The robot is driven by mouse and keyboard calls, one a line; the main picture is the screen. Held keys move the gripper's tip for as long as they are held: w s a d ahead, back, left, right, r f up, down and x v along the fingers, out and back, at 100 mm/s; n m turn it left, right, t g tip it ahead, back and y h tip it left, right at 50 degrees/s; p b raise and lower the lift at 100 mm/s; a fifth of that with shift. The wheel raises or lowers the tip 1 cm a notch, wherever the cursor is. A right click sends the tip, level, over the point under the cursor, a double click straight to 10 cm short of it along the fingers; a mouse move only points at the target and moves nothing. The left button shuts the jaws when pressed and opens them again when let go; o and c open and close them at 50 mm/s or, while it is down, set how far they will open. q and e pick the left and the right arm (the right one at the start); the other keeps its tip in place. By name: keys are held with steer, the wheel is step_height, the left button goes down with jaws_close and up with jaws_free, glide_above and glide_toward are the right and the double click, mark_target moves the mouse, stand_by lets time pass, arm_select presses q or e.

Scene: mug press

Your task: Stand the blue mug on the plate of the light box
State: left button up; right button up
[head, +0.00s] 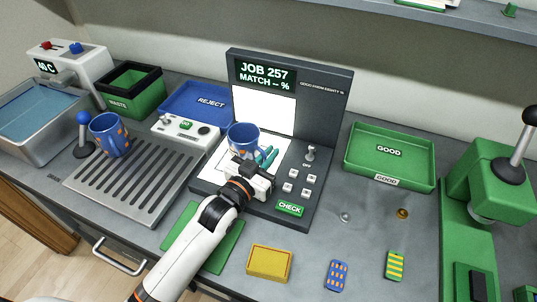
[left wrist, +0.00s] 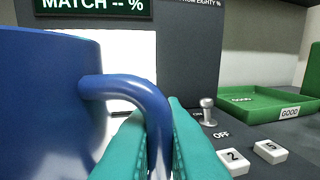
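A blue mug with orange marks (head: 241,138) is upright at the light box (head: 318,115), over its white plate (head: 215,162) and in front of the white lit panel. I cannot tell whether its base touches the plate. My left gripper (head: 265,160) is at the mug's right side. In the left wrist view its teal fingers (left wrist: 158,145) close around the mug's blue handle (left wrist: 140,90), with the mug body (left wrist: 45,100) at left. A second blue mug with orange marks (head: 110,137) stands at the slatted rack's back left. My right gripper is out of view.
The light box display (head: 265,73) reads "MATCH -- %". Buttons, a switch and the green CHECK key (head: 289,209) lie right of my gripper. The slatted rack (head: 135,185) is left. A green GOOD tray (head: 390,178) and green press (head: 480,190) stand right; small patterned pieces lie in front.

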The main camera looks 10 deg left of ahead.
arm_select(q)
steer(key=o, duration=0.4)
steer(key=shift+o, duration=0.2)
steer(key=shift+r, duration=0.2)
steer(key=b+v, duration=0.1)
steer(key=v, duration=0.9)
steer(key=shift+s+a+f, duration=0.1)
steer(key=shift+s+f, duration=0.1)
steer(key=shift+v, duration=0.8)
steer(key=shift+r, duration=0.1)
